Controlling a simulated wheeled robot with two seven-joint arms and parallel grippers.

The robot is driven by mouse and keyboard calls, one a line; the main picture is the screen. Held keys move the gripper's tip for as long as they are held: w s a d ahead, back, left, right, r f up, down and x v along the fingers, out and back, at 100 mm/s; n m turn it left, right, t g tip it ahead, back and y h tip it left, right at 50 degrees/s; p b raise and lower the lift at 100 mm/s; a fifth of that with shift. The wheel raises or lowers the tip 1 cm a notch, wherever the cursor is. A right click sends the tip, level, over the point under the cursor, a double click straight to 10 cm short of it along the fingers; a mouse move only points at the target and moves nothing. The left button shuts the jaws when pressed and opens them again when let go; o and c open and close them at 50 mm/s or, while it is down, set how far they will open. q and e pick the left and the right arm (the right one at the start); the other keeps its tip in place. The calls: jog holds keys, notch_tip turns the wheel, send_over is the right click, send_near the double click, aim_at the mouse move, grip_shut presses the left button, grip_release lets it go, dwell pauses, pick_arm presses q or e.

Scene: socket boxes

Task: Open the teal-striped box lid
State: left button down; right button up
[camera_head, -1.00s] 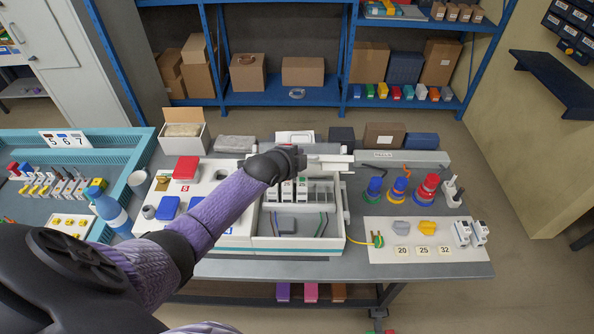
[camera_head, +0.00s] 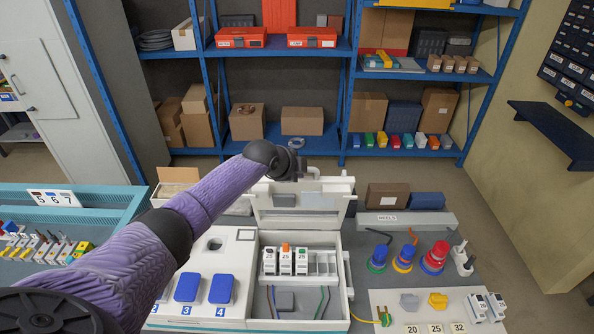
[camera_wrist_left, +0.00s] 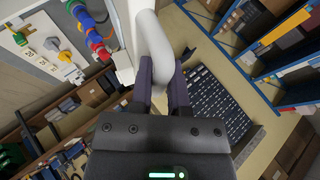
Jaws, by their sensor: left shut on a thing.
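The white box (camera_head: 346,262) stands on the bench with its lid (camera_head: 262,210) raised at the back, roughly upright. Several breakers and some wires show inside the box. My left gripper (camera_head: 312,172) is at the top edge of the lid. In the left wrist view, the fingers of my left gripper (camera_wrist_left: 165,78) are shut on the lid's pale curved handle (camera_wrist_left: 150,40). The arm hides part of the lid's top left. The teal stripe is not clear in this view. My right gripper is not in view.
Left of the box is a white panel (camera_head: 230,257) with blue blocks. Coloured reels (camera_head: 434,258) stand to the right. A brown box (camera_head: 388,196) and a blue box (camera_head: 426,200) sit behind, right of the lid. Blue shelving (camera_head: 345,100) stands beyond the bench.

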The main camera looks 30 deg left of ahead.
pick_arm(q)
jog(key=c, duration=0.6)
grip_release()
jog(key=shift+d, duration=0.1)
jog(key=v, duration=1)
jog(key=shift+p, duration=0.4)
